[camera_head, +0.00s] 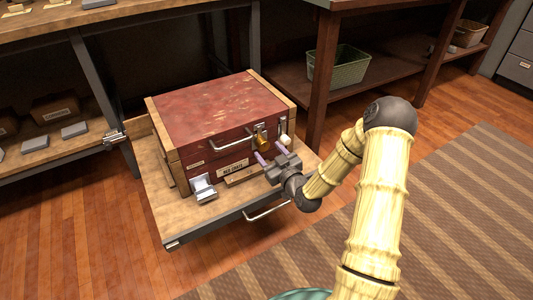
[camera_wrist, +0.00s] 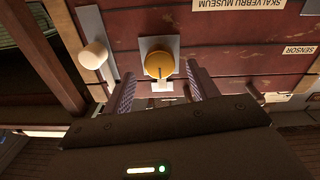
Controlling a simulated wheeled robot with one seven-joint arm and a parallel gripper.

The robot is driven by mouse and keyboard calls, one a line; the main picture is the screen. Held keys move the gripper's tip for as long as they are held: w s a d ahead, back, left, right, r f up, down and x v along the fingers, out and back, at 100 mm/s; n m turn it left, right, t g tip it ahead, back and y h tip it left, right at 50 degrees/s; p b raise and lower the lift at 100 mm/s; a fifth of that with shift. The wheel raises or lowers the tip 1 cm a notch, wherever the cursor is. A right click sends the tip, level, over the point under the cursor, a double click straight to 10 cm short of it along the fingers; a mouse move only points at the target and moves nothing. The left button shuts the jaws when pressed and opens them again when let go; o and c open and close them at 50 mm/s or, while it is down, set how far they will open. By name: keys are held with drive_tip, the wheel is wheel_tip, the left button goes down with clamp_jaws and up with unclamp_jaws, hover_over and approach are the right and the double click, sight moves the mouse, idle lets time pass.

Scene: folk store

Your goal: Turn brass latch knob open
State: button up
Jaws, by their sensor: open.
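The brass latch knob (camera_wrist: 159,65) is a round yellow disc on a grey plate (camera_wrist: 150,45) on the front of a red wooden chest (camera_head: 215,112). In the head view the knob (camera_head: 262,141) sits near the right end of the chest's front. My gripper (camera_wrist: 160,92) is open, its two purple-grey fingers on either side of the knob's lower area in the wrist view. In the head view my gripper (camera_head: 271,156) is just in front of and below the knob. I cannot tell whether the fingers touch it.
The chest stands on a pulled-out wooden tray (camera_head: 163,210) with a metal handle (camera_head: 268,209). A pale peg (camera_wrist: 93,55) is left of the knob in the wrist view. A metal bracket (camera_head: 203,189) stands at the chest's lower front. A green basket (camera_head: 338,66) is on a shelf behind.

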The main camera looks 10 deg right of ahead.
drive_tip(key=shift+b+x, duration=0.3)
drive_tip(key=shift+x, duration=0.95)
drive_tip(key=c, duration=1)
